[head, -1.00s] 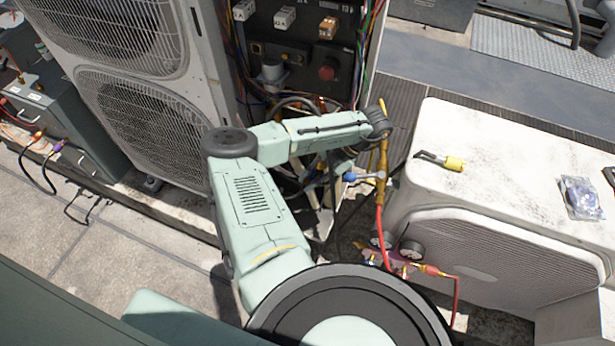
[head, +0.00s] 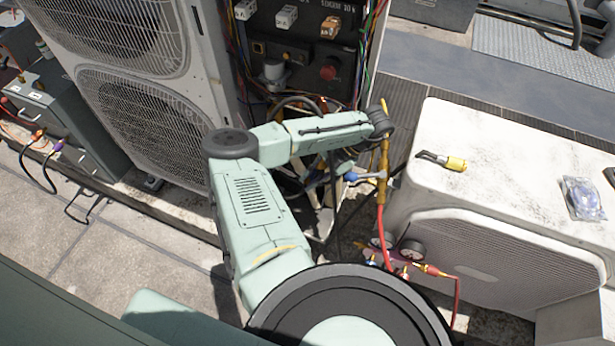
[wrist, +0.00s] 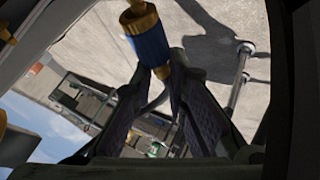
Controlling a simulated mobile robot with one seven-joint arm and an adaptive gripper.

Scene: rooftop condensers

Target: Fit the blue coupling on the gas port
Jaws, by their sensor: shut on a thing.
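The blue coupling (wrist: 149,40), a blue sleeve with brass ends, shows at the top middle of the wrist view. My gripper (wrist: 160,70) is shut on its lower brass end, with one dark finger on each side. The coupling's upper end runs towards the top edge of the picture. In the head view my arm hides most of the gripper, and I cannot make out the coupling there for certain. I cannot identify the gas port in either view.
An open wiring panel (head: 310,62) stands behind my arm, beside a tall condenser (head: 130,95). At right is a white unit (head: 510,150) with a yellow-ended tool (head: 455,163) on top. A red hose (head: 384,232) and gauges (head: 411,250) hang close to my arm.

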